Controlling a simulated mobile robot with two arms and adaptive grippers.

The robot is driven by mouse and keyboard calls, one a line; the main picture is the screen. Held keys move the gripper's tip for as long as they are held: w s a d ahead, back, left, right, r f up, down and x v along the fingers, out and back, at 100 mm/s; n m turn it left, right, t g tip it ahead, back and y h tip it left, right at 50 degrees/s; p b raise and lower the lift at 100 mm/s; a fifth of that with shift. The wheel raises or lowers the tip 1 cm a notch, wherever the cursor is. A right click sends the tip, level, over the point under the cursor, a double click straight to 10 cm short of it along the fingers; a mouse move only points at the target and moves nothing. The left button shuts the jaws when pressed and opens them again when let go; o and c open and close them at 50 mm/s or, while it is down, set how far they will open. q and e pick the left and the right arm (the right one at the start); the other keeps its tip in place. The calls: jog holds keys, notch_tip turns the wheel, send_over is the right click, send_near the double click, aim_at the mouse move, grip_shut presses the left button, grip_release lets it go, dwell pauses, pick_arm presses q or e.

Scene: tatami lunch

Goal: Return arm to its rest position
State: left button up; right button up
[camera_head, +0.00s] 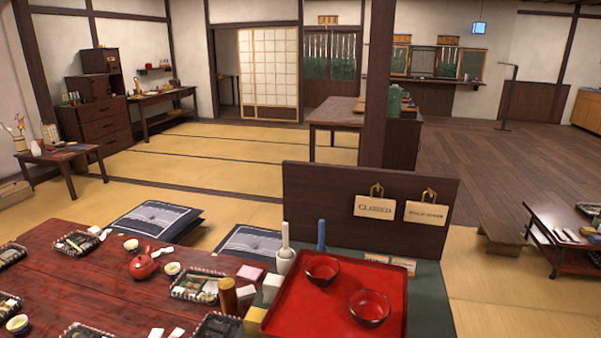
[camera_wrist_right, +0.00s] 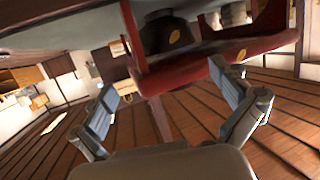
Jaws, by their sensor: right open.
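My right gripper (camera_wrist_right: 165,85) shows in the right wrist view with its two fingers spread wide and nothing between them. Beyond the fingers is the red edge of what looks like the tray (camera_wrist_right: 275,42), seen tilted. A dark rounded thing with a gold mark (camera_wrist_right: 170,32) shows near it, partly cut off. In the head view the red tray (camera_head: 283,318) holds two red bowls (camera_head: 322,268) (camera_head: 369,308) at the front centre. Neither gripper shows in the head view.
A dark red low table (camera_head: 60,290) with several set meals and a red teapot (camera_head: 143,264) fills the front left. A dark board (camera_head: 315,200) with hanging signs stands behind the tray. A wooden post (camera_head: 376,90) rises beyond it. The wooden floor (camera_head: 465,150) at right is mostly clear.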

jog(key=s+d+f+n+g, duration=0.1)
jog(key=s+f+g, duration=0.5)
jog(key=s, duration=0.3)
jog(key=s+d+f+g, duration=0.2)
jog(key=s+f+g, duration=0.3)
jog(key=s, duration=0.5)
notch_tip(320, 180, down, 24)
jog(key=g+p, duration=0.1)
jog(key=g, duration=0.1)
jog(key=s+d+f+p, duration=0.1)
jog(key=s+d+f, duration=0.1)
jog(key=s+f, duration=1.4)
jog(key=shift+s+d+n+g+h+p, duration=0.2)
jog(key=shift+s+n+g+h+p, duration=0.15)
jog(key=shift+s, duration=0.4)
